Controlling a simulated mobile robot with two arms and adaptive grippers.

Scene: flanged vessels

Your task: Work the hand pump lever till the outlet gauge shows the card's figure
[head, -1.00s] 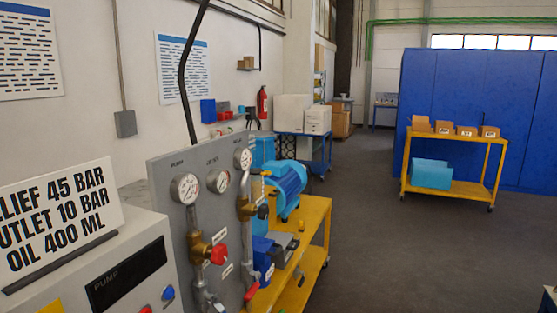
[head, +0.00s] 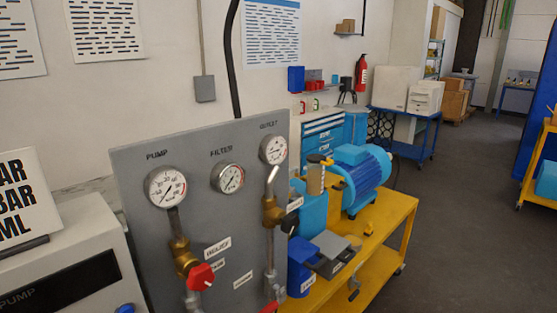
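The outlet gauge (head: 273,149) is a round white dial at the upper right of a grey panel (head: 140,240), under the word OUTLET. Its needle is too small to read surely. The pump gauge (head: 166,187) and filter gauge (head: 227,178) sit to its left. The white card (head: 15,205) is cut by the left edge; only "AR", "BAR" and "ML" show. A red valve handle (head: 200,277) is on the pipe below the pump gauge. I cannot make out the hand pump lever for sure. Neither gripper is in view.
A yellow cart (head: 385,235) right of the panel carries a blue motor (head: 362,180) and blue and grey parts (head: 328,253). A grey console (head: 70,265) stands at the lower left. Open floor (head: 470,220) lies to the right.

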